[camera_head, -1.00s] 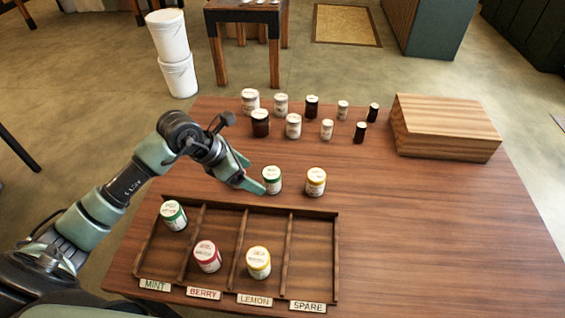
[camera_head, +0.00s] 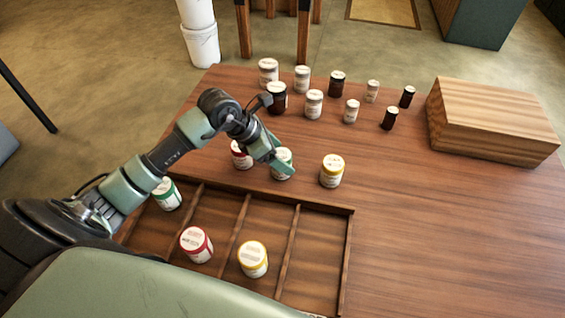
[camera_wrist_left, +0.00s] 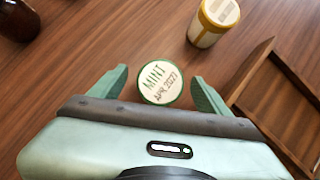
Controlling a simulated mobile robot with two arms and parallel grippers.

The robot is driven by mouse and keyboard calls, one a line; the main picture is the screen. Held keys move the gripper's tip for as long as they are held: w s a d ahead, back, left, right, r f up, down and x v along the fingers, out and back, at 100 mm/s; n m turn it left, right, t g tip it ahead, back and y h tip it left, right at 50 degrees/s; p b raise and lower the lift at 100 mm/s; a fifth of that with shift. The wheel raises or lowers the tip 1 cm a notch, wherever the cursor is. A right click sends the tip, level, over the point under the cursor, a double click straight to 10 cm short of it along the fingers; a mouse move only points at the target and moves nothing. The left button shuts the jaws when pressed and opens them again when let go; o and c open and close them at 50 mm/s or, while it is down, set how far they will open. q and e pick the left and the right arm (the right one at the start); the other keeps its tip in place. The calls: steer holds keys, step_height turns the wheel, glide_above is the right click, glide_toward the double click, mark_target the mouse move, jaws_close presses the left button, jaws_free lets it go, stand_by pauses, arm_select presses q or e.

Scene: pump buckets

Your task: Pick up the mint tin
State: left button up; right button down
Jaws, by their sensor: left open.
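The mint tin (camera_head: 283,158) stands upright on the table behind the divided tray, partly covered by my gripper in the head view. In the left wrist view the mint tin (camera_wrist_left: 160,82) shows its white lid with a green rim, reading MINT. My left gripper (camera_head: 281,156) is open, with its fingers on either side of the tin. In the left wrist view the left gripper (camera_wrist_left: 160,92) has the lid between its fingertips, with a gap on each side. A second green-rimmed tin (camera_head: 167,194) is in the tray's leftmost compartment. My right gripper does not show.
A yellow-rimmed tin (camera_head: 332,171) stands right of the mint tin, a red-rimmed one (camera_head: 241,155) left. The divided tray (camera_head: 349,262) holds red and yellow tins; its rightmost compartment is empty. Several jars stand behind. A wooden box (camera_head: 494,122) is at right; the right foreground is clear.

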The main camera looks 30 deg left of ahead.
arm_select(q)
steer(key=shift+d+f, duration=0.2)
steer(key=shift+f, duration=0.2)
steer(key=x, duration=0.1)
steer(key=p+x, duration=0.1)
steer(key=x, duration=0.2)
steer(key=shift+a+f, duration=0.2)
steer(key=shift+f, duration=0.2)
steer(key=shift+c, duration=0.4)
steer(key=c, duration=1.5)
